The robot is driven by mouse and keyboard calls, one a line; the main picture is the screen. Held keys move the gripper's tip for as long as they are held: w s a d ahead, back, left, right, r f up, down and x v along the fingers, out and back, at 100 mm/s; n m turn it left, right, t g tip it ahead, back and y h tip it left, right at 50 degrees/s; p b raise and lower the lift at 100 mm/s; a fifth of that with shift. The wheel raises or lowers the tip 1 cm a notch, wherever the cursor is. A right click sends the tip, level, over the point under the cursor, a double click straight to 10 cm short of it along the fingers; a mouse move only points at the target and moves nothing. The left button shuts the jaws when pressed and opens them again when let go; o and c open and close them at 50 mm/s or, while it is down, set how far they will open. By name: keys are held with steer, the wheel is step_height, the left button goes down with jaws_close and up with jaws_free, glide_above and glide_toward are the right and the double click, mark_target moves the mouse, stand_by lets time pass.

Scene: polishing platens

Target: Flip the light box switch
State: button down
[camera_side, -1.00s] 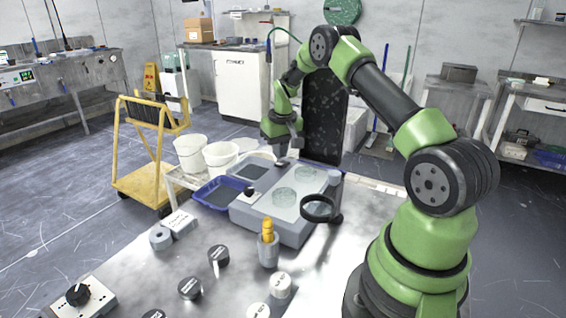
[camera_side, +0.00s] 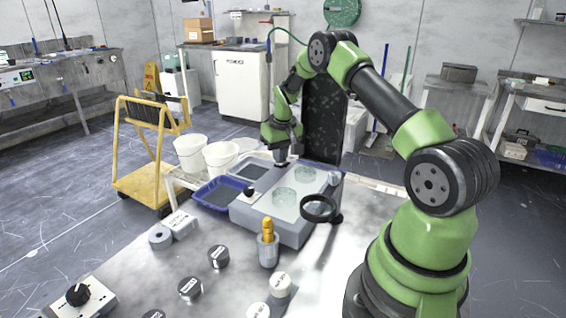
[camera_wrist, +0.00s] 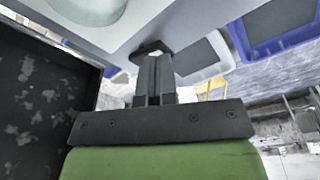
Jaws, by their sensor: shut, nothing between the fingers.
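The light box (camera_side: 262,222) is a grey box with a pale top panel on the metal table; glass discs rest on the panel. My gripper (camera_side: 281,163) points down at the far edge of the box. In the wrist view its dark fingers (camera_wrist: 153,58) are shut together and empty. A small dark piece (camera_wrist: 150,47), which looks like the switch, sits by the light box's edge (camera_wrist: 130,30) right at the fingertips. I cannot tell whether they touch.
A blue tray (camera_side: 206,201) and a grey tray (camera_side: 250,160) stand left of the box. A black ring magnifier (camera_side: 319,211) overhangs its right side. A holder with an orange-handled tool (camera_side: 268,245) stands in front. A dark speckled panel (camera_side: 325,130) rises behind.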

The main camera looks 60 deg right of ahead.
steer(key=shift+f, duration=0.5)
steer(key=shift+r, duration=3.55)
